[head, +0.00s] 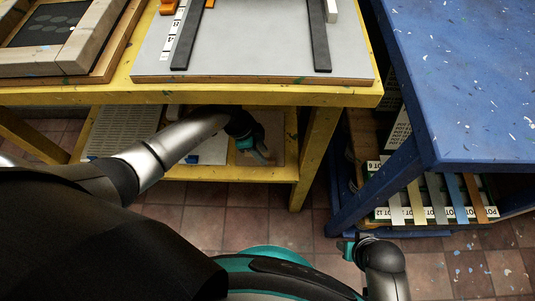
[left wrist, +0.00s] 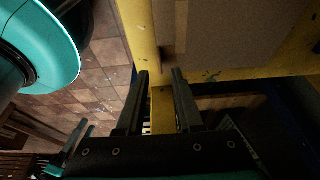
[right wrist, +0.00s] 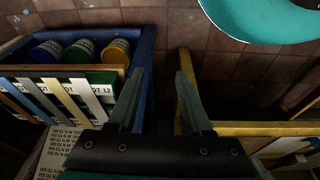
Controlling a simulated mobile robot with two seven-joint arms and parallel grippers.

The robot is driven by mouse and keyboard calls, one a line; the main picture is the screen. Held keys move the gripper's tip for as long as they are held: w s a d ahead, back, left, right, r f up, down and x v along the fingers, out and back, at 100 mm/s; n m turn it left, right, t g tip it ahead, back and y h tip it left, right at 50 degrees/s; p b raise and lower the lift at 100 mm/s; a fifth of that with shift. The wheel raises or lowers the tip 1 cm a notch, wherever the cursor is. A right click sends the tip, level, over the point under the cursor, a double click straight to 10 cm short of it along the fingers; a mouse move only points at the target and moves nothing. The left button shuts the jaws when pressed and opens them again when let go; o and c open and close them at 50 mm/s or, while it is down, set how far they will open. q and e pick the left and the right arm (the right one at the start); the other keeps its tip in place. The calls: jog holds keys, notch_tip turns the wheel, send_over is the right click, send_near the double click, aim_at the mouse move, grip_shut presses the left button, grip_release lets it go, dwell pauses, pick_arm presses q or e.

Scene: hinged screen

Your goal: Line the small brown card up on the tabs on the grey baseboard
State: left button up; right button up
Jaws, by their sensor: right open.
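The grey baseboard (head: 250,42) lies on the yellow table, with two dark strips across it and a white lettered strip at its left. A flat brown piece (head: 275,132) lies on the lower shelf under the tabletop; a brown panel (left wrist: 240,30) also fills the upper right of the left wrist view. I cannot tell for certain which is the small brown card. My left gripper (head: 262,156) is under the tabletop, over the shelf beside the brown piece. Its fingers (left wrist: 161,73) are apart with nothing held between them. My right gripper (right wrist: 159,72) is open and empty, low over the floor.
A wooden frame (head: 90,40) stands left of the baseboard. The blue table (head: 470,75) is on the right, with strips labelled POT (head: 438,200) on its lower shelf. A yellow table leg (head: 317,160) stands right of my left gripper. Tiled floor lies between the tables.

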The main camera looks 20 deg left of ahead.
pick_arm(q)
jog(key=b+x, duration=0.2)
jog(key=shift+d+f+b, duration=0.1)
jog(key=shift+f+b, duration=0.2)
jog(key=shift+f, duration=0.05)
jog(key=b+x, duration=0.2)
jog(key=shift+d+f+b, duration=0.1)
jog(key=shift+f+b, duration=0.05)
jog(key=shift+b, duration=0.25)
jog(key=shift+c, duration=0.9)
grip_shut()
pick_arm(e)
notch_tip(320, 180, up, 11)
jog(key=w+t, duration=0.2)
jog(key=shift+w+a+r, duration=0.15)
jog(key=shift+w+r, duration=0.05)
